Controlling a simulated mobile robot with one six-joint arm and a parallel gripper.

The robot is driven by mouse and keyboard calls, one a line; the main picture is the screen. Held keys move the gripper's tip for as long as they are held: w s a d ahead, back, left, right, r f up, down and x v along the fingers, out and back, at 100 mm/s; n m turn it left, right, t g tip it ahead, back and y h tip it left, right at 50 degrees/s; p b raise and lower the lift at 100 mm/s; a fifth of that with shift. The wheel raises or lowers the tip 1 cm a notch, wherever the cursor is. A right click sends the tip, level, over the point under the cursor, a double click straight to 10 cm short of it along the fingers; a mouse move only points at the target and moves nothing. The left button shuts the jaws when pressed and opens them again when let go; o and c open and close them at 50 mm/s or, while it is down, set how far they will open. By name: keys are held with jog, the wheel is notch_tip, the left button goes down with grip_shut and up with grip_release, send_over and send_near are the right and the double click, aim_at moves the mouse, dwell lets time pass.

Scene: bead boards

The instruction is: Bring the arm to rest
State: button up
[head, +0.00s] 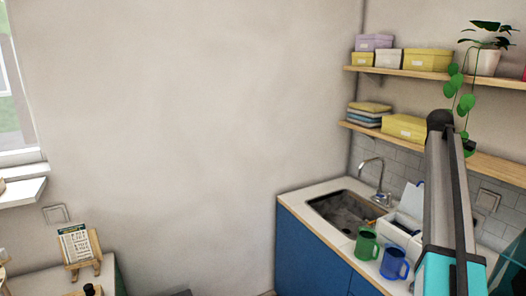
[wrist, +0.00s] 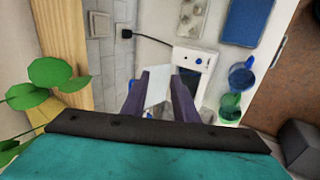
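My arm (head: 450,200) rises at the right of the head view, in front of the counter and the shelves. Its dark joint is at the top and teal parts show low down. My gripper (wrist: 164,88) shows in the wrist view with its two dark fingers apart. A white panel shows between the fingers; it looks to be beyond them, among the things on the counter. I see nothing clearly gripped. The gripper's fingers cannot be made out in the head view.
A green mug (head: 366,244) and a blue mug (head: 394,263) stand on the counter near the sink (head: 346,212). A plant (head: 487,58) trails from wooden shelves (head: 440,78) close to my arm. A small easel (head: 80,250) stands at lower left. The wall between is bare.

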jog(key=s+a+f+m+y, duration=0.1)
jog(key=a+f, duration=0.9)
jog(key=f, duration=0.2)
jog(key=a+f+y, duration=0.1)
jog(key=a+f, duration=0.8)
jog(key=f, duration=0.4)
jog(key=s+a+f+m+g+y, duration=0.1)
jog(key=s+a+f, duration=0.5)
jog(key=a+f, duration=0.4)
jog(key=s+a+f+m+g+y, duration=0.1)
jog(key=s+a+f+m, duration=0.1)
jog(key=s+a+f, duration=0.55)
jog(key=s+a+f+m+y, duration=0.1)
jog(key=s+a+f, duration=0.9)
jog(key=a, duration=0.1)
jog(key=s+f+g+b, duration=0.6)
jog(key=s+f+b, duration=0.1)
jog(key=s+f, duration=1.8)
jog(key=shift+s+d+f+g+b, duration=0.2)
jog(key=shift+s+g+b, duration=0.15)
jog(key=shift+s, duration=0.15)
